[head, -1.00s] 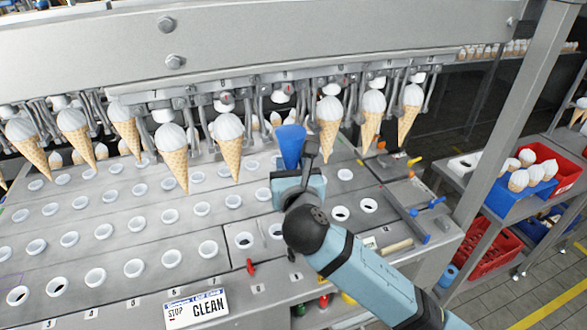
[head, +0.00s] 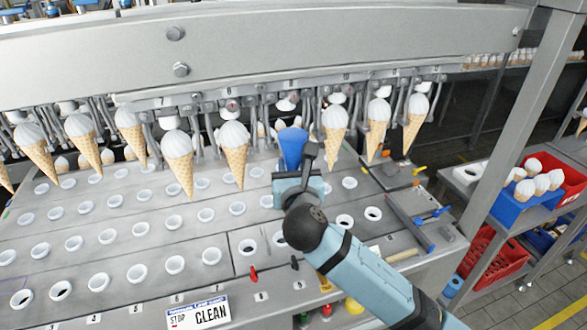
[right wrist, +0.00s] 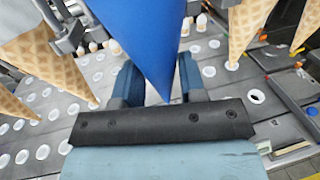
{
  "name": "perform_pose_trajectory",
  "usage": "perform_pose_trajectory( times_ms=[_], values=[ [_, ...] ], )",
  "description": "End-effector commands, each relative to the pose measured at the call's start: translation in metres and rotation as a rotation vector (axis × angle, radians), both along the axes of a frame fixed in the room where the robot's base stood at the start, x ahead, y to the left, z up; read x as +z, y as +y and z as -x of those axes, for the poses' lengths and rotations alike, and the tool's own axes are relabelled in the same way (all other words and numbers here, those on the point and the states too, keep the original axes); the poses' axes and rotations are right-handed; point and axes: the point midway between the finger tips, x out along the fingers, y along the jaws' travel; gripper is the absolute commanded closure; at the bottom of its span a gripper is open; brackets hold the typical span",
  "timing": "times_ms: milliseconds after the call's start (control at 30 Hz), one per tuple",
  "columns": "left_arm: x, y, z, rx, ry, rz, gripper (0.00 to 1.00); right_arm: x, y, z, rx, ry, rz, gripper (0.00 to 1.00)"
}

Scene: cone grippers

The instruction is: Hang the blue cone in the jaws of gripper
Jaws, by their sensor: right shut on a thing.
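The blue cone (head: 292,146) is upright with its point down, held in my right gripper (head: 298,177). In the right wrist view the blue cone (right wrist: 150,45) stands between the two fingers, which are shut on it. In the head view its wide top is just below the machine's row of overhead jaws (head: 286,104), in a gap between hanging ice cream cones. It appears apart from those jaws, though depth is hard to judge. My left gripper is not in view.
White-topped waffle cones (head: 235,155) hang on both sides of the gap, the nearest right one (head: 335,130) close by. Below is a steel deck (head: 215,240) with rows of white-rimmed holes. A shelf with a blue bin (head: 515,208) stands at the right.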

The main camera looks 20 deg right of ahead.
Motion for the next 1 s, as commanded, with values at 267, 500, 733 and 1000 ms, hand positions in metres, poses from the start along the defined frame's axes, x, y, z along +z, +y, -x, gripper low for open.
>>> perform_pose_trajectory(
  times_ms=[267,500,733,1000],
  values=[
    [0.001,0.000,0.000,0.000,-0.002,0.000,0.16,0.001,0.000,-0.010,0.000,-0.002,0.000,0.79],
    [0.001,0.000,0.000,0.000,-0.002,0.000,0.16,0.001,0.000,-0.018,-0.001,-0.001,0.000,0.79],
    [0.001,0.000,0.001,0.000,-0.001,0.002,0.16,0.001,0.001,-0.027,-0.001,-0.001,0.000,0.79],
    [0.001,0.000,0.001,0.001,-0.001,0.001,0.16,0.000,0.001,-0.036,0.000,0.000,0.000,0.79]
  ],
)
